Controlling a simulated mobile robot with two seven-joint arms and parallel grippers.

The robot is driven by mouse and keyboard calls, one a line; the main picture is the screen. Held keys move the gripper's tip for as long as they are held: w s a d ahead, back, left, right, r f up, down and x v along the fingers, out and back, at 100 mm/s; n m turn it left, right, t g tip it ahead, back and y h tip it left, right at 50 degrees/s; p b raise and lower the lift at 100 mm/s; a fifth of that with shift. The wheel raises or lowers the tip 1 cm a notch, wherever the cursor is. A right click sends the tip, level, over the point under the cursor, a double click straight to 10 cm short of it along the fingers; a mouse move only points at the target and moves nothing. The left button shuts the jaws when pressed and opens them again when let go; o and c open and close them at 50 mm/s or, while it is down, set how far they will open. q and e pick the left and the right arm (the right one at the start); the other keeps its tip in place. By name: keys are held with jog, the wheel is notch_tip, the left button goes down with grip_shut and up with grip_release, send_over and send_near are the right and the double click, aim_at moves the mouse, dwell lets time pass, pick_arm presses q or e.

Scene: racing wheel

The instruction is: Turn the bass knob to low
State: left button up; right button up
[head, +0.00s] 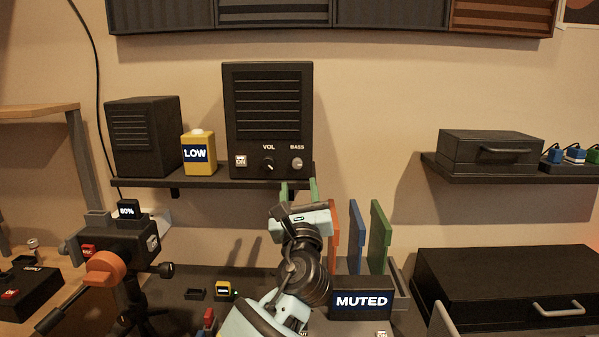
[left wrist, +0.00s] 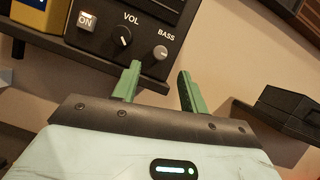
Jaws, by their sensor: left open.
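The bass knob (head: 297,163) is a small grey knob at the lower right of the large black speaker (head: 268,105), under the label BASS. It also shows in the left wrist view (left wrist: 160,53), just beyond my left gripper's fingers. My left gripper (head: 299,190) is below the speaker's lower right corner, with two green fingers apart and nothing between them. In the left wrist view the left gripper (left wrist: 158,85) is apart from the knob. A yellow box (head: 199,155) with a LOW display stands left of the speaker. My right gripper is not in view.
The black volume knob (head: 268,164) and an ON switch (head: 241,160) sit left of the bass knob. The shelf (head: 205,183) edge runs under the speaker. Upright coloured panels (head: 379,237) and a MUTED display (head: 361,301) stand right of my arm.

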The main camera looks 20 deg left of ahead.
aim_at(298, 167)
pick_arm(q)
jog(key=shift+x, duration=3.2)
jog(key=shift+f, duration=0.1)
grip_shut()
